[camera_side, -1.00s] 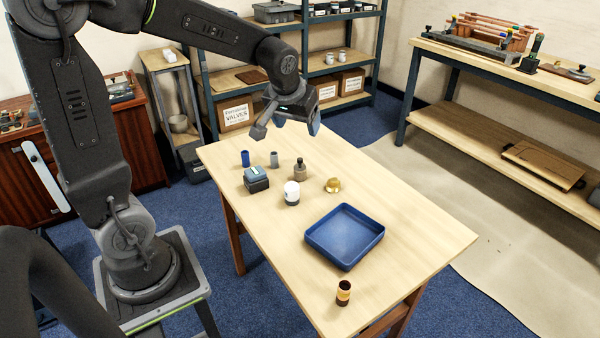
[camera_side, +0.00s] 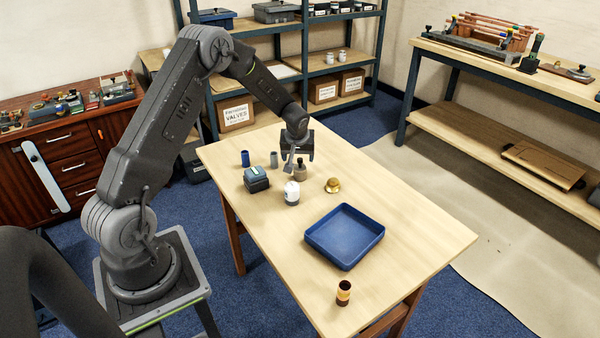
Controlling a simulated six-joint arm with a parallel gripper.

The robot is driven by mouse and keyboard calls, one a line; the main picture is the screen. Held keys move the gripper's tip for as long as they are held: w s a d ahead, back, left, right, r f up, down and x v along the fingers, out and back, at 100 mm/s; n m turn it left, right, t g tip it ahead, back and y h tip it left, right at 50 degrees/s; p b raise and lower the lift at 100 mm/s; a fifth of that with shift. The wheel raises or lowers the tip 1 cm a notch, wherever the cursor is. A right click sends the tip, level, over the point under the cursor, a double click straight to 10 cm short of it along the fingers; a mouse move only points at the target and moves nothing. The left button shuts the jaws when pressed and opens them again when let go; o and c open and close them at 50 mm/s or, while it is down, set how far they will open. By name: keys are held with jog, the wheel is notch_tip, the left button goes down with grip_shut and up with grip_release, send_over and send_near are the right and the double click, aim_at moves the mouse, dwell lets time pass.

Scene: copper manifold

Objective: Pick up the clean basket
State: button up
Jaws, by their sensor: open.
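My gripper (camera_side: 291,163) is open, pointing down over the back part of the wooden table (camera_side: 400,235). Its fingers are just above or beside a brown bottle-like part with a dark top (camera_side: 301,171), partly covering it; I cannot tell whether they touch. A small upright grey cylinder (camera_side: 274,160), which may be the clean basket, stands just left of the fingers. A blue cylinder (camera_side: 245,158) stands further left. A dark cylinder with a brown-orange band (camera_side: 343,292) stands alone near the front edge. No label tells which one is the clean basket.
A blue-grey box (camera_side: 256,179), a white-topped jar (camera_side: 291,193) and a brass fitting (camera_side: 333,185) stand close around the gripper. An empty blue tray (camera_side: 345,262) lies further forward. The table's right side is clear.

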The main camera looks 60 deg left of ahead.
aim_at(300, 161)
jog(key=shift+d+x, duration=0.15)
jog(key=shift+x, duration=1.55)
jog(key=shift+d+x, duration=0.1)
jog(key=shift+x, duration=1.6)
jog(key=shift+w+f, duration=0.1)
jog(key=shift+c, duration=0.3)
jog(key=c, duration=0.9)
jog(key=shift+c, duration=0.3)
